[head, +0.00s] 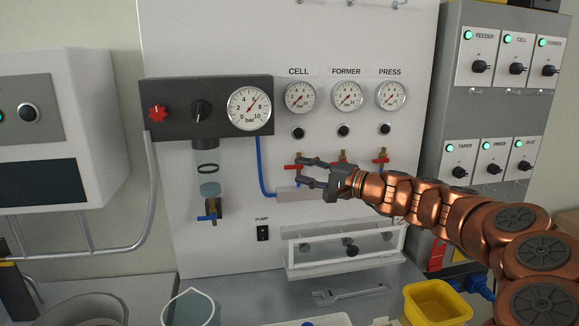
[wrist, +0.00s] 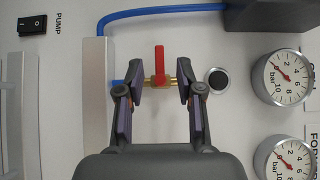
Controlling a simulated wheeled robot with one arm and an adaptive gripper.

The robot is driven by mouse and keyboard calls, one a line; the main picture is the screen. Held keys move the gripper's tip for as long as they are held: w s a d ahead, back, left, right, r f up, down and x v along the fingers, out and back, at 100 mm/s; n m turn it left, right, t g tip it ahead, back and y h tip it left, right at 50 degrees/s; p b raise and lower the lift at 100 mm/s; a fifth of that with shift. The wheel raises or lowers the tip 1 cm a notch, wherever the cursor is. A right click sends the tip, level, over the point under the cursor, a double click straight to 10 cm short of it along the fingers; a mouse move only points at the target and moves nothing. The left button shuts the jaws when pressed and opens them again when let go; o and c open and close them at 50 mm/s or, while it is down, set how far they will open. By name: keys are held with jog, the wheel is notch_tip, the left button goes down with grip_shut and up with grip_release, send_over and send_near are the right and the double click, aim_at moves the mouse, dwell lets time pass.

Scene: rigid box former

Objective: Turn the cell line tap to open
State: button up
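The cell line tap (head: 294,167) is below the CELL gauge, with a red handle lying sideways across its upright brass pipe. In the wrist view its red handle (wrist: 159,62) points up and its brass body (wrist: 160,82) lies between my fingers. My gripper (head: 303,172) is open and empty, reaching in from the right just at the tap. In the wrist view the gripper (wrist: 162,72) has one finger on each side of the tap, with gaps showing on both sides. Whether it touches the tap cannot be told.
The FORMER tap (head: 343,156) and PRESS tap (head: 381,160) stand to the right, close to my arm. The CELL gauge (head: 299,97) is above. A manifold block (head: 290,194) and blue hose (head: 261,172) are below and left. A clear-fronted box (head: 340,246) sits lower.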

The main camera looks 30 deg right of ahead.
aim_at(291, 168)
jog(key=shift+p+x, duration=0.45)
jog(key=shift+x, duration=2)
grip_shut()
